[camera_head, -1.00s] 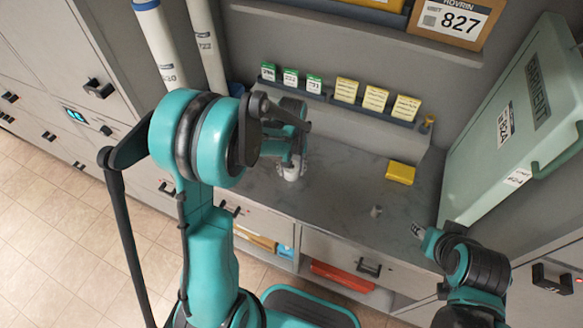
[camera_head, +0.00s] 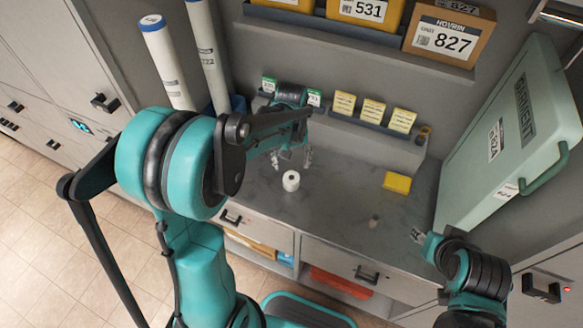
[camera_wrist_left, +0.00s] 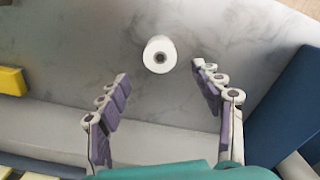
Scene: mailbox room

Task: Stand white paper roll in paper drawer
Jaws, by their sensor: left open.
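The white paper roll (camera_head: 291,181) stands upright on the grey marble counter (camera_head: 335,205), its round end with the dark core hole facing up. It also shows in the left wrist view (camera_wrist_left: 159,55). My left gripper (camera_head: 291,160) is open and empty, just behind the roll on the wall side. In the left wrist view its fingers (camera_wrist_left: 160,70) are spread wide, with the roll beyond the tips and clear of both. My right gripper (camera_head: 417,236) is at the counter's right front, away from the roll; its jaw state is unclear.
A yellow block (camera_head: 397,182) and a small grey object (camera_head: 374,221) sit on the counter's right. A ledge with yellow cards (camera_head: 373,112) runs along the wall. Tall tubes (camera_head: 167,62) stand at left. A green case (camera_head: 510,135) leans at right. The counter's middle is clear.

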